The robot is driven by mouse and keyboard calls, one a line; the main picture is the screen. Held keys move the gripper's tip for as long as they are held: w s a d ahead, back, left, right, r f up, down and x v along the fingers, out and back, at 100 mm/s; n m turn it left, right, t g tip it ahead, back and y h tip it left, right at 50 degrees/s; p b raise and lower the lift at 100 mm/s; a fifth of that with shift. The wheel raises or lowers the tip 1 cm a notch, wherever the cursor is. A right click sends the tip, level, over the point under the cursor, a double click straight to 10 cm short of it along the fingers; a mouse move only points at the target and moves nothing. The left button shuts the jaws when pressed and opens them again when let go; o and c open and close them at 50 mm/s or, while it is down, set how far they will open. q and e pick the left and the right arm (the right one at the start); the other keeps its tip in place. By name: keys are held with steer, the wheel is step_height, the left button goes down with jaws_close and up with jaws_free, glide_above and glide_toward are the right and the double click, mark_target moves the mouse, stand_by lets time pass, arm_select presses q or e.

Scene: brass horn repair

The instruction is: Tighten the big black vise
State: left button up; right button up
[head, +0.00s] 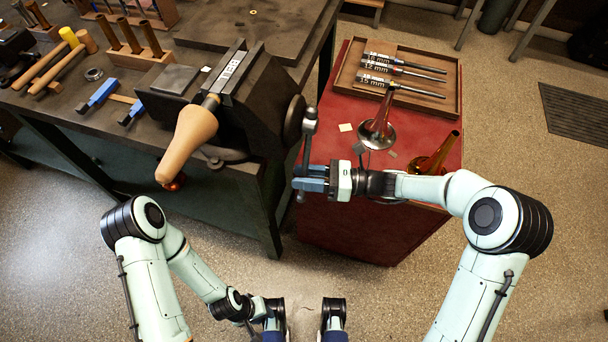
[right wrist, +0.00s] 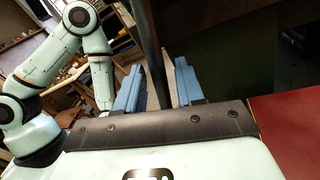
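The big black vise (head: 262,100) stands at the near right corner of the dark workbench. Its jaws hold a pale brown tapered form (head: 189,142) that sticks out toward the near side. The vise handle (head: 307,150) is a dark bar with a grey knob at its top, hanging nearly upright at the vise's right end. My right gripper (head: 311,180) is at the handle's lower part. In the right wrist view, its blue fingers (right wrist: 157,88) stand apart, with the dark bar between them and gaps visible. My left gripper (head: 274,312) is low at the bottom edge, away from the vise; its fingers are unclear.
A red-topped cabinet (head: 340,220) stands right of the bench. It bears a wooden tray (head: 452,112) of labelled rods, a brass bell piece (head: 377,132) and an amber-coloured horn part (head: 440,155) near my right forearm. Mallets (head: 58,66) and blue-handled tools (head: 98,95) lie on the bench.

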steer(key=shift+a, duration=0.2)
jaws_close()
